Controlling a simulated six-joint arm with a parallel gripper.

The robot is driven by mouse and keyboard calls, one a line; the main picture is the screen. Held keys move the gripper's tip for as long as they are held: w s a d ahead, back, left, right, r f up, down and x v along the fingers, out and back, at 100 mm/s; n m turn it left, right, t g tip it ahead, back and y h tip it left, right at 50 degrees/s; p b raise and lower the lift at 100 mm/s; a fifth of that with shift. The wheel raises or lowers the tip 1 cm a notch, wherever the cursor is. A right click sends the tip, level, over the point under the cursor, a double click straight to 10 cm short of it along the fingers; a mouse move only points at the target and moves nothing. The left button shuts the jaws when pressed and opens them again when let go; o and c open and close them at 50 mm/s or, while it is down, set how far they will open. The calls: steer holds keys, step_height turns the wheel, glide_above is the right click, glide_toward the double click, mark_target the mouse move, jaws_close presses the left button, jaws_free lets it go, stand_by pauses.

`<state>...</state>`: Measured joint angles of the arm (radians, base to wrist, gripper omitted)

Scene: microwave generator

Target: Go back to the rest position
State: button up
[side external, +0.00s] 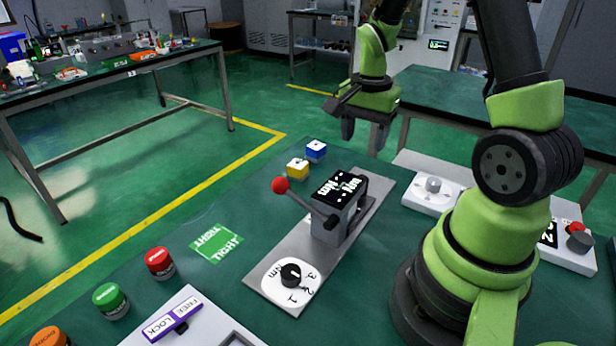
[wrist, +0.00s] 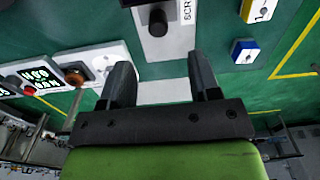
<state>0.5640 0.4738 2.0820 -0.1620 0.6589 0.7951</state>
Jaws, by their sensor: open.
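My gripper (side external: 362,132) is open and empty. In the side view it hangs in the air above the far part of the green bench, beyond the device with the red-ball lever (side external: 281,185). In the wrist view both fingers of my gripper (wrist: 163,80) stand apart with nothing between them. Nothing in view touches the fingers.
The lever device (side external: 345,195) and a numbered dial (side external: 291,273) share a grey plate. Yellow (side external: 297,168) and blue (side external: 316,149) blocks stand behind. Red (side external: 159,262) and green (side external: 110,299) buttons are at left. A white box with a knob (side external: 433,190) is at right.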

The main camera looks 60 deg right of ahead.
steer(key=a+r+n+t, duration=0.3)
steer(key=a+r+n, duration=0.3)
steer(key=a+r, duration=0.4)
steer(key=s+a+r+n+t+y, duration=0.2)
steer(key=s+a+r+n+t, duration=0.2)
steer(key=s, duration=0.5)
steer(key=a+r+n, duration=0.2)
steer(key=a+n, duration=0.1)
steer(key=shift+a+r+n, duration=0.2)
steer(key=shift+n, duration=0.1)
